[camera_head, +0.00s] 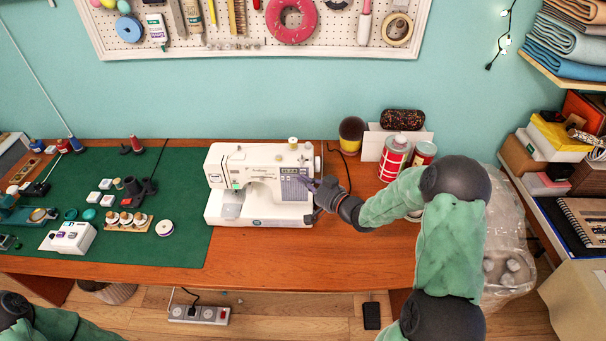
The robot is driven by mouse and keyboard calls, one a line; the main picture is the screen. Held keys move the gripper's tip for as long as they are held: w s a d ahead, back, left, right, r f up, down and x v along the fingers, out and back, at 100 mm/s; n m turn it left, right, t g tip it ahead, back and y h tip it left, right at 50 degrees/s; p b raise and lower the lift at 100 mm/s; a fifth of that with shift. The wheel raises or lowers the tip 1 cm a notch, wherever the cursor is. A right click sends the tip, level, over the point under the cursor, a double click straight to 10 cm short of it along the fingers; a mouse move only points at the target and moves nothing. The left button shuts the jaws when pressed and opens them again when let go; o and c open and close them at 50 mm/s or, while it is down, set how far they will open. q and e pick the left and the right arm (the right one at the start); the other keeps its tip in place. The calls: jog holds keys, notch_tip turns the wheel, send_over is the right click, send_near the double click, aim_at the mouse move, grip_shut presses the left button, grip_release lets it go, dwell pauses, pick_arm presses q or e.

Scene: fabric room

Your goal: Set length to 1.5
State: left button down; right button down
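A white sewing machine (262,183) stands on the wooden table against the teal wall. A panel with a small display and a stitch chart (295,187) is on its right front. My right gripper (312,200) is at the right end of the machine, beside that panel, with its dark fingers in front of or touching the panel's edge. The fingers look parted, with nothing visible between them. The length setting is too small to read. My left arm (20,318) shows only at the lower left; its gripper is out of view.
A green mat (170,255) on the left holds spools, pins and small boxes. Red-and-white cans (394,158) stand behind my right arm. The table (275,258) in front of the machine is clear. A shelf of folded fabric (565,45) is at the right.

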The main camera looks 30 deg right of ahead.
jog(key=shift+w+d, duration=0.15)
jog(key=shift+w, duration=0.05)
jog(key=shift+s, duration=0.15)
dwell(0.3)
jog(key=shift+s+a, duration=0.4)
jog(key=shift+s, duration=0.05)
jog(key=s+a, duration=0.1)
jog(key=s, duration=0.1)
jog(key=s+a, duration=0.1)
jog(key=s, duration=0.1)
jog(key=shift+s+a+p, duration=0.1)
jog(key=shift+a+p, duration=0.2)
jog(key=shift+p, duration=0.1)
dwell(0.6)
